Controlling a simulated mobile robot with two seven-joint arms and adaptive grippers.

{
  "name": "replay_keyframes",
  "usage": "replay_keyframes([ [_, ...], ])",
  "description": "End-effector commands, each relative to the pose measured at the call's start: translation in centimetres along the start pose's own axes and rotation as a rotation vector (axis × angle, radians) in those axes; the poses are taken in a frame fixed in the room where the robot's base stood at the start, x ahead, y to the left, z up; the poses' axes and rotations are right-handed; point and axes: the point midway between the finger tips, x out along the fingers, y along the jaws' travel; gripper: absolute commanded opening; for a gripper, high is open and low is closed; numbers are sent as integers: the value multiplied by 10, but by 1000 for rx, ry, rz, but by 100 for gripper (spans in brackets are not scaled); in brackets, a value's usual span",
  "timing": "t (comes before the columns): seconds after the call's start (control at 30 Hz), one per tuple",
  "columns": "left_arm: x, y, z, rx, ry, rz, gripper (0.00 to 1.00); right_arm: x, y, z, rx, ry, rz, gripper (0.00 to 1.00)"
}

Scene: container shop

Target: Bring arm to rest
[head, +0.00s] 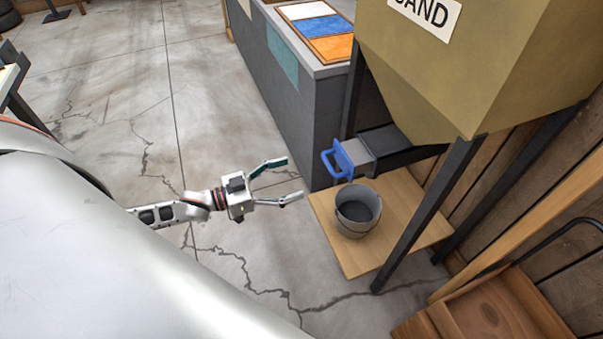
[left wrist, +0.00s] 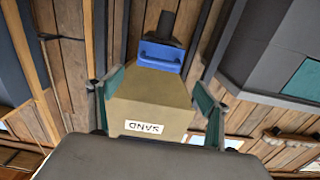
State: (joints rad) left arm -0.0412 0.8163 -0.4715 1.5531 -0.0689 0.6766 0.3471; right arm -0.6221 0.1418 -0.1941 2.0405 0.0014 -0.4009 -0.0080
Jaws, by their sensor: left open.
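My left gripper (head: 288,180) is open and empty in the head view. It hangs over the concrete floor, left of the bucket and apart from everything. Its two teal-padded fingers also show in the left wrist view (left wrist: 155,88), spread wide with no object held between them. The sand hopper (head: 455,75) stands at the right, with a blue handle (head: 338,160) on its chute. The hopper also appears upside down in the left wrist view (left wrist: 150,105). A grey bucket (head: 358,210) stands upright on a wooden board (head: 355,258) below the chute. My right gripper is not in view.
A grey counter (head: 290,100) with coloured panels (head: 318,28) on top stands behind the gripper. A dark hopper leg (head: 428,215) rises at the board's right. A wooden crate (head: 490,305) sits at lower right. Cracked floor (head: 110,110) is open at the left.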

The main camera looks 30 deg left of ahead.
Motion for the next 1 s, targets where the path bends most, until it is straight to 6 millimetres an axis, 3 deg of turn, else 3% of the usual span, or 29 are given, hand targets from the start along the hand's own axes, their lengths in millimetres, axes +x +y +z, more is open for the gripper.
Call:
replay_keyframes([
  [0.67, -5, 2, 0, 0, -1, -2, 77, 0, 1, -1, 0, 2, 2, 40],
  [0.77, -2, 18, 6, -3, -16, -22, 77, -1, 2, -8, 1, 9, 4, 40],
  [0.83, 1, 38, 13, -2, -43, -54, 77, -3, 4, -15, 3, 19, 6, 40],
  [1.0, -2, 106, 37, 2, -186, -180, 77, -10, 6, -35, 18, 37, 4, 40],
])
